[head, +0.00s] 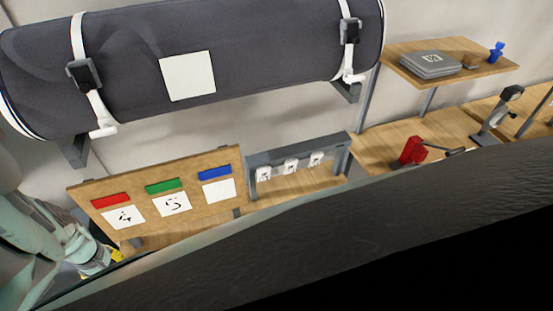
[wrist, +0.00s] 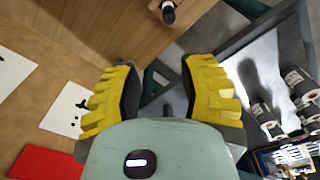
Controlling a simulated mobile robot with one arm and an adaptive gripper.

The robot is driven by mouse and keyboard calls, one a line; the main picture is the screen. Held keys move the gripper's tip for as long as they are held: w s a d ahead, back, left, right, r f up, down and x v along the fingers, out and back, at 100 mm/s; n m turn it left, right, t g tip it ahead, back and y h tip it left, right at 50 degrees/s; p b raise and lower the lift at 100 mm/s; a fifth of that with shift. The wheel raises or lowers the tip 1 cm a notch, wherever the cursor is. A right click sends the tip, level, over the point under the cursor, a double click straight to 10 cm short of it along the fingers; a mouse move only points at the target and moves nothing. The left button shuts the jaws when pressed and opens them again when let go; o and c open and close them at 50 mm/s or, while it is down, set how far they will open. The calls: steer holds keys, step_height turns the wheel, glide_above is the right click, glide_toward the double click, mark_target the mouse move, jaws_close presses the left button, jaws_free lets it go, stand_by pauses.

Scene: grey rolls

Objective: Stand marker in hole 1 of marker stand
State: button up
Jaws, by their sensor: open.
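My gripper (head: 103,266) is at the lower left in the head view, by the left end of the card board. In the wrist view its two yellow fingers (wrist: 160,70) are spread apart, with nothing held between them. A grey rack with three white labels (head: 300,150), which looks like the marker stand, is right of the board in the head view. The label writing is too small to read surely. I cannot pick out the marker for certain. A short dark cylinder with a pale band (wrist: 168,12) is beyond the fingers at the top of the wrist view.
The wooden board (head: 240,178) carries red, green and blue strips above white cards. A large dark roll (head: 260,50) hangs above. A red object (head: 412,151) is on the bench at right. Grey frames with dark labelled cylinders (wrist: 265,118) are right of the fingers.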

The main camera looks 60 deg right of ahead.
steer(key=shift+w+d+r, duration=0.15)
steer(key=shift+d+r, duration=0.05)
steer(key=shift+d, duration=0.2)
